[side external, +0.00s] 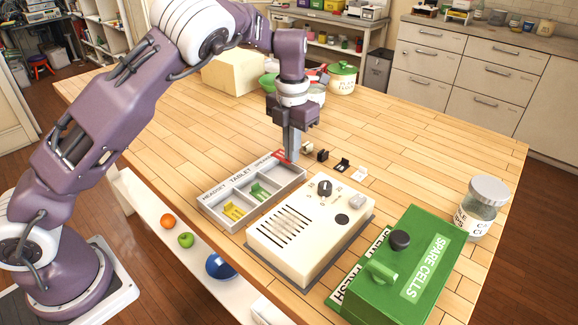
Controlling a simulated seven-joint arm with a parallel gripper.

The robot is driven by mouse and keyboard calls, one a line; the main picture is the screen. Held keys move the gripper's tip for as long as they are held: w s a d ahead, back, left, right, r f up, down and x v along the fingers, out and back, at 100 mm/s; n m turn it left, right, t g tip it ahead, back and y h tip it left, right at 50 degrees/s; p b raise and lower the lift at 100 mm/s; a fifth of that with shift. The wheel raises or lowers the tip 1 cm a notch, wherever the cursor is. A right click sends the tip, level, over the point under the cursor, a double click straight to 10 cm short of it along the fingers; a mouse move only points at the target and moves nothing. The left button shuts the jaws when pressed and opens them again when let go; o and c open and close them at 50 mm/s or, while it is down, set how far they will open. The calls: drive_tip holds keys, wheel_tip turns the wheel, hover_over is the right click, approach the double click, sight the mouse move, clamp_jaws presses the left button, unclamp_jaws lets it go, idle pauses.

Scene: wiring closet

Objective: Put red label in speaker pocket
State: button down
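The grey tray (236,224) has three pockets, lettered HEADSET, TABLET and a third word partly hidden by my gripper, apparently SPEAKER. A yellow label (233,211) lies in the headset pocket and a green label (260,192) in the tablet pocket. The red label (279,155) is at my fingertips, over the far end of the speaker pocket. My gripper (290,155) points down, its fingers close together and seemingly shut on the red label. The fingers hide part of the label, and I cannot tell whether it touches the tray.
Several small clips, including a black one (342,164), lie right of my gripper. A cream speaker box (300,267) with a knob and a green SPARE CELLS box (425,245) stand in front. A glass jar (480,207) is at right. The table's far right is clear.

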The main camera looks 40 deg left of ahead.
drive_tip(key=shift+f, duration=2)
drive_tip(key=shift+f, duration=0.3)
drive_tip(key=shift+f, duration=0.3)
drive_tip(key=c, duration=1.7)
unclamp_jaws()
drive_tip(key=shift+d, duration=0.15)
wheel_tip(320, 180, up, 13)
drive_tip(key=shift+r, duration=0.15)
